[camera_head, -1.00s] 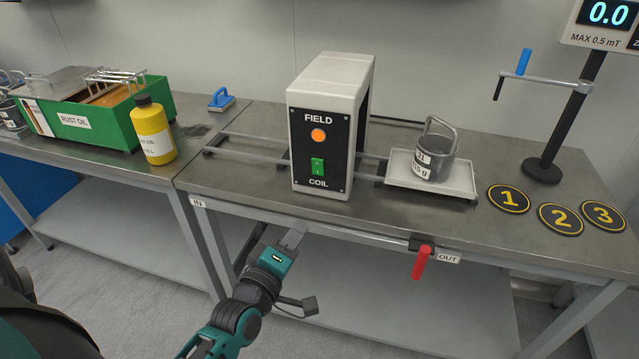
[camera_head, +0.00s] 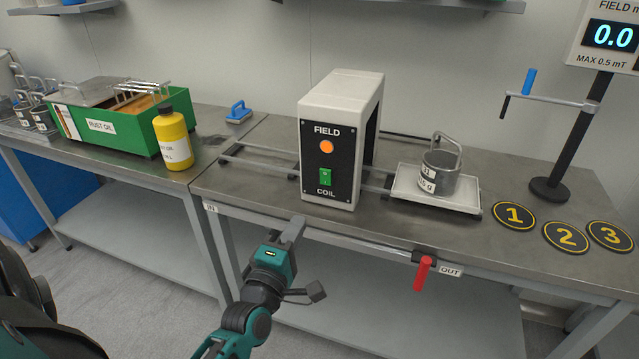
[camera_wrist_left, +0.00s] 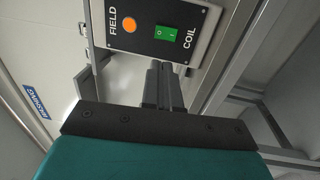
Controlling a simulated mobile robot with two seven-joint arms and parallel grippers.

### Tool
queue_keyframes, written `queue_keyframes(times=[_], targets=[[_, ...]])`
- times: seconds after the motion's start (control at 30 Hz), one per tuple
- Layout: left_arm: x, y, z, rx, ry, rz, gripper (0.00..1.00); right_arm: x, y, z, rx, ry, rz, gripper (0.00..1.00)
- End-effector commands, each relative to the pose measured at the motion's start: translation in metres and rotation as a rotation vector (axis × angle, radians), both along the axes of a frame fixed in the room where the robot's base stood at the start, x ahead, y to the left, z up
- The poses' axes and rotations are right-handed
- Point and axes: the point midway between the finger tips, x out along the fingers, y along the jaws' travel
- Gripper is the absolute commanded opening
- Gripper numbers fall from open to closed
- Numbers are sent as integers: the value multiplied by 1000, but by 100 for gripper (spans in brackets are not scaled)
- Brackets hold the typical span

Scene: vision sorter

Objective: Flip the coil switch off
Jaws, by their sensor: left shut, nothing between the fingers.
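The coil unit (camera_head: 341,100) is a white box with a black front panel marked FIELD and COIL. Its orange lamp (camera_head: 326,146) looks lit. The green rocker switch (camera_head: 325,177) sits below the lamp; it also shows in the left wrist view (camera_wrist_left: 166,33). My left gripper (camera_head: 296,222) is shut and empty, below and in front of the panel, apart from the switch. In the left wrist view its fingers (camera_wrist_left: 160,70) point toward the panel near the switch. My right gripper is not in view.
A tray (camera_head: 455,201) holding a metal weight (camera_head: 440,175) stands on rails right of the coil. A red handle (camera_head: 422,273) hangs at the table's front edge. A yellow bottle (camera_head: 173,140) and a green rust oil box (camera_head: 110,130) stand left.

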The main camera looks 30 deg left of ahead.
Motion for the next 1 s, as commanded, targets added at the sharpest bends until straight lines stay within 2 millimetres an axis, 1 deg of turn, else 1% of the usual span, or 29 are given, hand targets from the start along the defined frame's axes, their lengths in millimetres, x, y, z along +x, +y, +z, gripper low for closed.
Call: queue_keyframes(times=[0.17,0.4,0.6,0.7,0.8,1.0], targets=[[25,6,5,1,-4,0,0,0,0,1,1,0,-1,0],[71,17,11,2,-3,1,0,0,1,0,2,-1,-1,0],[105,25,14,1,-2,0,0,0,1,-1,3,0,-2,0],[117,28,15,2,-1,0,0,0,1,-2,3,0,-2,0],[125,30,16,2,0,0,0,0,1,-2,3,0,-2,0],[130,32,17,2,0,0,0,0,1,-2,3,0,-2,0]])
